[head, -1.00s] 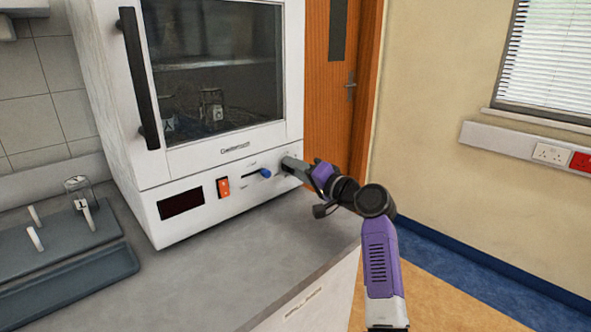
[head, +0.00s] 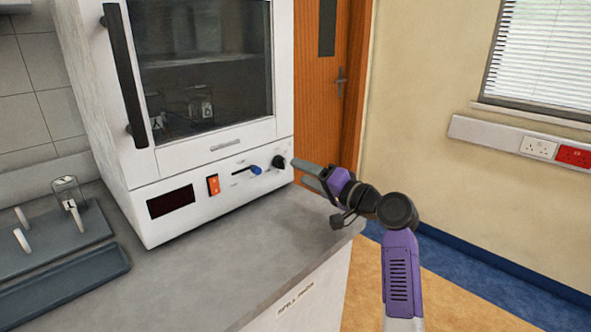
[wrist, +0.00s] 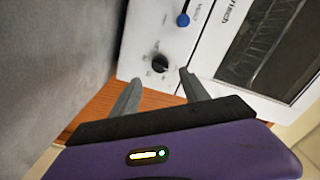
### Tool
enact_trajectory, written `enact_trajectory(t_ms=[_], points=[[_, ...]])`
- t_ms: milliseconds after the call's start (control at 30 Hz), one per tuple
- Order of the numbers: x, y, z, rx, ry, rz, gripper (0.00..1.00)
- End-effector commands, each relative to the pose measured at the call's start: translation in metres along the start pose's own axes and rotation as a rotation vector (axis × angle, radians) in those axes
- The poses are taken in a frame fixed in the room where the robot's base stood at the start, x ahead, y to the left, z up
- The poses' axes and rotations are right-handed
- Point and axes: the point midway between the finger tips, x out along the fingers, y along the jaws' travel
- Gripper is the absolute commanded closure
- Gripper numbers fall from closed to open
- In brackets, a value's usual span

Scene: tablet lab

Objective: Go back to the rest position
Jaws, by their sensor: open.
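My gripper (head: 300,174) is open and empty, to the right of the cabinet's control panel in the head view. In the wrist view its two grey fingers (wrist: 160,88) are spread apart, with the black knob (wrist: 160,63) showing beyond and between them. The black knob also shows in the head view (head: 279,162), just left of the fingertips and apart from them. My purple arm reaches up from the bottom right of the head view.
The white cabinet (head: 220,205) with a dark glass door (head: 205,60) stands on the grey worktop (head: 230,255). Its panel has a blue-tipped lever (head: 255,170) and an orange switch (head: 213,184). A glass vessel (head: 68,193) stands on a dark tray (head: 95,232) at left. Floor at right is clear.

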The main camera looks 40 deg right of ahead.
Motion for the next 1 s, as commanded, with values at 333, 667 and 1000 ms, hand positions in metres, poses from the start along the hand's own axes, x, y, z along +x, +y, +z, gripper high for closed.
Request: enact_trajectory(t_ms=[333, 667, 1000], points=[[-0.006, 0.0, 0.001, 0.0, -0.001, 0.0, 0.47], [-0.006, 0.0, 0.0, -0.002, -0.001, 0.0, 0.47], [-0.024, -0.005, -0.048, -0.172, 0.248, 0.035, 0.47]])
